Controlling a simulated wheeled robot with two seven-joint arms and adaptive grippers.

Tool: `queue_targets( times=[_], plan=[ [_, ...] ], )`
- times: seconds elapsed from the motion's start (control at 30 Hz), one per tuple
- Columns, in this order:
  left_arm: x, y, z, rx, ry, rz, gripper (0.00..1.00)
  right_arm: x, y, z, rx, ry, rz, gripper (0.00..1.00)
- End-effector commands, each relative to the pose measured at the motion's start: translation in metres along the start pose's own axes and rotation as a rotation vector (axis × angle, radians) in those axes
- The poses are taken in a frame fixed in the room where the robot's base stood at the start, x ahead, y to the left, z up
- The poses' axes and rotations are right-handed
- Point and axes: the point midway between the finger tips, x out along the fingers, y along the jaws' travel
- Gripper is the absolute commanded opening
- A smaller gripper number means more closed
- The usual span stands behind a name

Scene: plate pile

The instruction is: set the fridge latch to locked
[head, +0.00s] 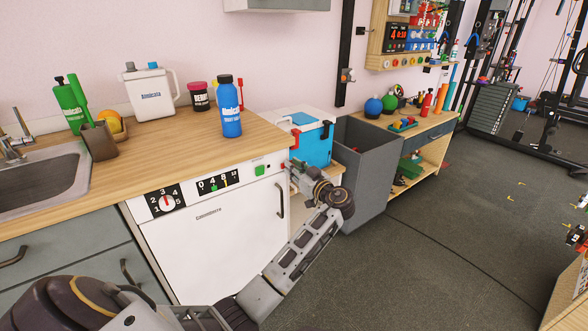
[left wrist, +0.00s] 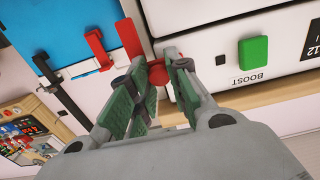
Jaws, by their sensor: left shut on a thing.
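The white fridge (head: 212,232) stands under the wooden counter, with dials, a green button (head: 260,170) and a dark vertical handle (head: 280,200) on its front. My left gripper (head: 291,166) reaches the fridge's upper right corner. In the left wrist view its fingers (left wrist: 158,74) are shut on a small red knob (left wrist: 157,76) at the fridge's edge, which I take to be the latch. The fingers hide part of it, and I cannot tell its setting. The green button marked BOOST (left wrist: 254,52) is beside it. My right gripper is out of view.
A blue and white cooler (head: 313,147) with red clasps stands just right of the fridge, close to my left gripper. A grey bin (head: 365,170) is beyond it. A blue bottle (head: 229,110) and a white jug (head: 150,90) stand on the counter. Open floor lies to the right.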

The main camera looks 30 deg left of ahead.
Motion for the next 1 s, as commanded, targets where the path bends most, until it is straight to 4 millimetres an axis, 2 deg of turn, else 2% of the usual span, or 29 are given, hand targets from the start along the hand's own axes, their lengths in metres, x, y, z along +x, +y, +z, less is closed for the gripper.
queue_targets(
  times=[0.17,0.53,0.9,0.93,1.0],
  plan=[
    [0.000,-0.003,0.001,0.000,0.000,0.000,0.00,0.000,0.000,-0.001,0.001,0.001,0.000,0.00],
    [0.000,-0.031,0.001,0.000,-0.001,0.000,0.00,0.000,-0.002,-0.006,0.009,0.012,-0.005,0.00],
    [0.000,-0.035,0.001,0.001,-0.001,-0.003,0.00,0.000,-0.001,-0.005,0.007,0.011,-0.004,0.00],
    [0.000,-0.035,0.001,0.001,-0.001,-0.004,0.20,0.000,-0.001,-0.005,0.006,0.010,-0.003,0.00],
    [0.000,-0.035,0.001,0.001,-0.001,-0.004,0.29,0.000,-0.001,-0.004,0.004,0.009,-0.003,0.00]
  ],
)
